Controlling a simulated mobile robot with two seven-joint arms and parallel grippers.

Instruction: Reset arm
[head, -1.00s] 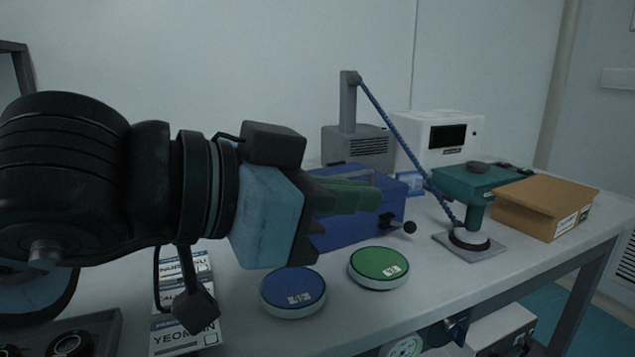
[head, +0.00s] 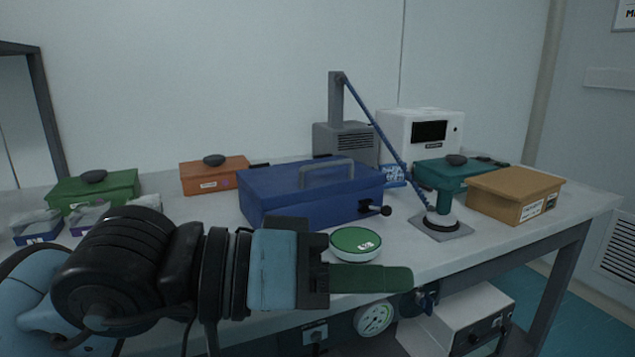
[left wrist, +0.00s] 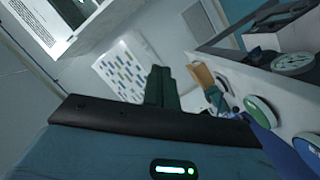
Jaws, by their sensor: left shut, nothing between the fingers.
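My left arm crosses the lower left of the head view. Its gripper (head: 400,279) has green fingers pressed together with nothing between them, pointing right near the table's front edge. The gripper also shows in the left wrist view (left wrist: 160,85), with its fingers closed. It is in front of the green round container (head: 356,243), whose lower edge lies close to the gripper in the head view. The left wrist view shows the green container (left wrist: 259,108) and a blue round one (left wrist: 306,152) at the right. My right gripper is in neither view.
A blue toolbox (head: 310,193) stands behind my left gripper. A stand with a blue diagonal rod (head: 385,135), a teal device (head: 440,172) and a cardboard box (head: 515,195) are to the right. Green (head: 95,190) and orange (head: 213,177) boxes are at the left back.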

